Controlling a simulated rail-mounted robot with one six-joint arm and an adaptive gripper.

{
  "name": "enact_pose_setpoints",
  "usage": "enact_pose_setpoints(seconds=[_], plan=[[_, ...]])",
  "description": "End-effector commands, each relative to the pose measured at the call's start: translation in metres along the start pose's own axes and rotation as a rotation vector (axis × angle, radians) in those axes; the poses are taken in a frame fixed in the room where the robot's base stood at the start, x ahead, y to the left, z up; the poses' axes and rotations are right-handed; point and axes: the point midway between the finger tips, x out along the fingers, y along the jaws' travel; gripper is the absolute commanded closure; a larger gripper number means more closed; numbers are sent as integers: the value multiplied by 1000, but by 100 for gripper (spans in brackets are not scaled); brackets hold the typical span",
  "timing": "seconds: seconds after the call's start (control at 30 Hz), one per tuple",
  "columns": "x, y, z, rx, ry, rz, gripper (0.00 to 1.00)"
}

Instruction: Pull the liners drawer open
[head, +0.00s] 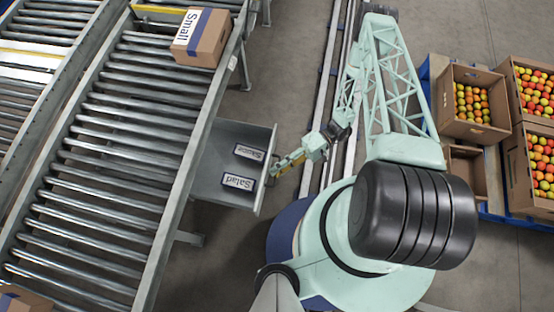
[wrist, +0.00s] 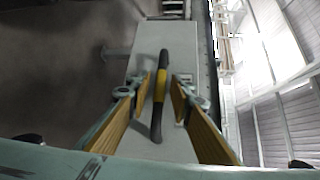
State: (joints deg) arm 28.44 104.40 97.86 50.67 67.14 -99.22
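The liners drawer (head: 215,152) is a grey open-topped box, pulled out from the side of the roller conveyor in the head view. Two label stacks lie inside, one reading "Salad" (head: 238,182) and one that looks like "Sauce" (head: 249,152). My gripper (head: 277,172) is at the drawer's front. In the wrist view the dark bar handle with a yellow middle (wrist: 160,85) runs across the pale drawer front (wrist: 150,40). My gripper (wrist: 164,88) is open, its fingers on both sides of the handle with gaps showing. Whether the fingers touch it elsewhere is unclear.
A roller conveyor (head: 118,150) stands at left with a cardboard box marked "Small" (head: 203,38) on it.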

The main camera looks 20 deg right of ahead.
Motion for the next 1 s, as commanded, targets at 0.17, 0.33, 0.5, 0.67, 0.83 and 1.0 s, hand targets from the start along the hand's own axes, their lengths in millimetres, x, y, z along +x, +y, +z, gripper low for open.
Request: enact_pose_setpoints(seconds=[0.17, 0.33, 0.5, 0.67, 0.83, 1.0], plan=[[-1, 0, 0, 0, 0, 0, 80], [-8, 0, 0, 0, 2, 0, 80], [-22, 0, 0, -1, 1, 1, 80], [-41, 0, -1, -2, 2, 1, 80], [-64, 0, 0, -1, 2, 0, 80], [-88, 0, -1, -2, 3, 1, 80]])
